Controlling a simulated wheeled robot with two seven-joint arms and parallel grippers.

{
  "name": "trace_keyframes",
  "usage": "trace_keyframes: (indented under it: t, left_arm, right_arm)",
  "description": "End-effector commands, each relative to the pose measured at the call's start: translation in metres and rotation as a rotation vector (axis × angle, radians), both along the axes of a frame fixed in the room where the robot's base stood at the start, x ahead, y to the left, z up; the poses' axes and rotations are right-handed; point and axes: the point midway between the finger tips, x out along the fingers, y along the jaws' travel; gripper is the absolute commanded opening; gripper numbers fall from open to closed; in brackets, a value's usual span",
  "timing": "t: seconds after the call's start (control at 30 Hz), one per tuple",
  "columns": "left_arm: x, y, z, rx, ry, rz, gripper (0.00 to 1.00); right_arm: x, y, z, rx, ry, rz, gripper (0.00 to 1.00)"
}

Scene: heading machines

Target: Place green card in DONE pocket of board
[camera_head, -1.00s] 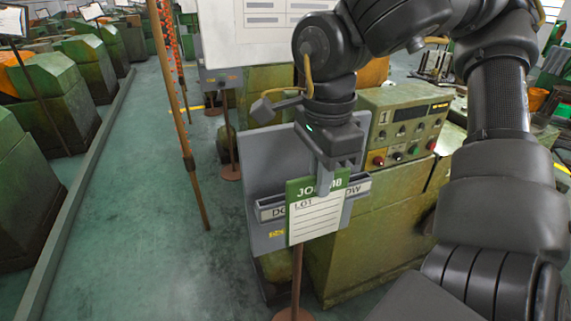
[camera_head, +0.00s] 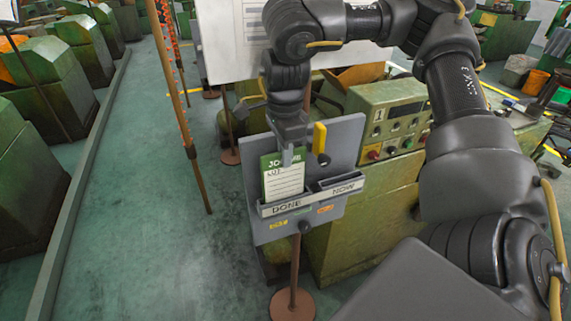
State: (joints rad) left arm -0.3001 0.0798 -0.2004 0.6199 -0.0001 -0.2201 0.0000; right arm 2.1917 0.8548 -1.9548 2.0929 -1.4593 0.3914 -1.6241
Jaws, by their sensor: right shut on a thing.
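The green-topped card (camera_head: 284,184) with white lined paper stands upright at the left pocket of the grey board (camera_head: 348,140). Its lower edge is hidden behind the front lip of the DONE pocket (camera_head: 286,206), so it appears to be in that pocket. My right gripper (camera_head: 290,156) is shut on the card's top edge, and the fingers cover part of its printed title. The NOW pocket (camera_head: 343,187) is to the right and shows no card. My left gripper is not in view.
The board stands on a brown post with a round base (camera_head: 292,303). A yellow marker-like piece (camera_head: 320,138) is on the board right of my gripper. A green machine control panel (camera_head: 392,118) is close behind at the right. Open floor (camera_head: 150,220) lies to the left.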

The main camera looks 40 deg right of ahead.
Motion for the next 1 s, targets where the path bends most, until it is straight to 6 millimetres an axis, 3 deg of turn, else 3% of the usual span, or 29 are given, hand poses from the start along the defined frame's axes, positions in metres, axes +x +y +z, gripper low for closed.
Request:
trace_keyframes:
  t: [0.33,0.93,0.97,1.0]
  left_arm:
    - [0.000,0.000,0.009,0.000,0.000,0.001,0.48]
    - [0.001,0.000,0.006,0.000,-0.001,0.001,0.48]
    - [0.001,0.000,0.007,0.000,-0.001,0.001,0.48]
    - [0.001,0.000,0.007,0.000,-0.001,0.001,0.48]
  right_arm:
    - [-0.001,0.000,-0.035,0.002,0.002,-0.001,0.00]
    - [-0.001,0.000,-0.048,0.001,0.002,-0.001,0.00]
    - [-0.001,0.000,-0.047,0.001,0.002,-0.001,0.13]
    - [-0.001,0.000,-0.047,0.000,0.003,-0.001,0.18]
